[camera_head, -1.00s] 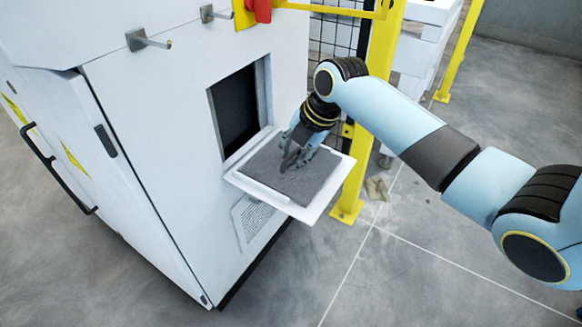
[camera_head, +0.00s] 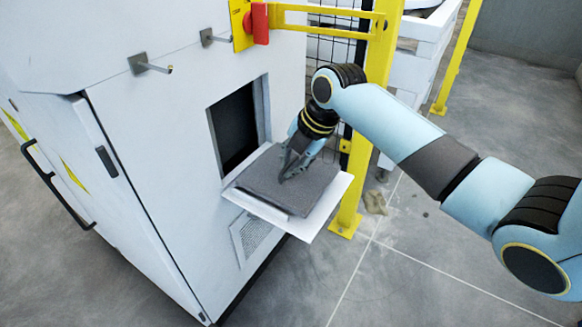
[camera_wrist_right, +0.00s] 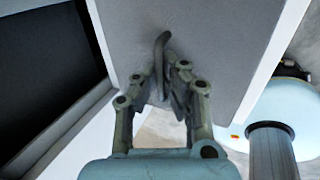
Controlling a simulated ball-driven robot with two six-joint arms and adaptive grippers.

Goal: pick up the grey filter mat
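The grey filter mat (camera_head: 285,183) is a square, dark grey pad at the white flap (camera_head: 322,218) below the machine's opening. Its front side edge shows, and it looks slightly raised and shifted over the flap; exact clearance is hard to tell. My right gripper (camera_head: 286,174) points down at the middle of the mat's top. In the right wrist view, my right gripper's fingers (camera_wrist_right: 165,82) are close together on either side of a grey loop (camera_wrist_right: 160,48) on the mat (camera_wrist_right: 205,35), and appear shut on it. My left gripper is not in view.
The white machine (camera_head: 150,110) has a dark opening (camera_head: 235,128) behind the flap and two metal hooks (camera_head: 150,66) above it. A yellow post (camera_head: 362,150) and mesh fence stand close to the right. Floor (camera_head: 440,260) in front is free.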

